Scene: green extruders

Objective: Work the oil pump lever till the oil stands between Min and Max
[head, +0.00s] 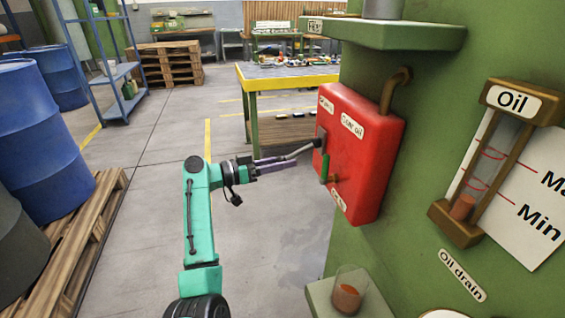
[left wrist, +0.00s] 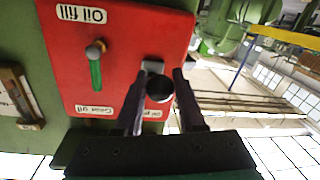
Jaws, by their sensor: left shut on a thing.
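The red oil pump box (head: 362,150) is fixed to the green machine. Its grey pump lever (head: 303,150) sticks out to the left from a slot. My left gripper (head: 287,158) is shut on the lever's outer end. In the left wrist view the lever's dark round end (left wrist: 160,89) lies between the two fingers (left wrist: 158,100). The oil gauge (head: 490,150) is a glass tube in a brass frame, with red Max and Min marks. The reddish-brown oil (head: 463,207) stands low in the tube, below the Min mark. My right gripper is out of view.
A green-handled valve (head: 325,168) sits on the box just below the lever, close to my gripper. A cup of brown oil (head: 348,292) stands on a green ledge below. A shelf (head: 390,35) juts out above. The floor left of the box is open.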

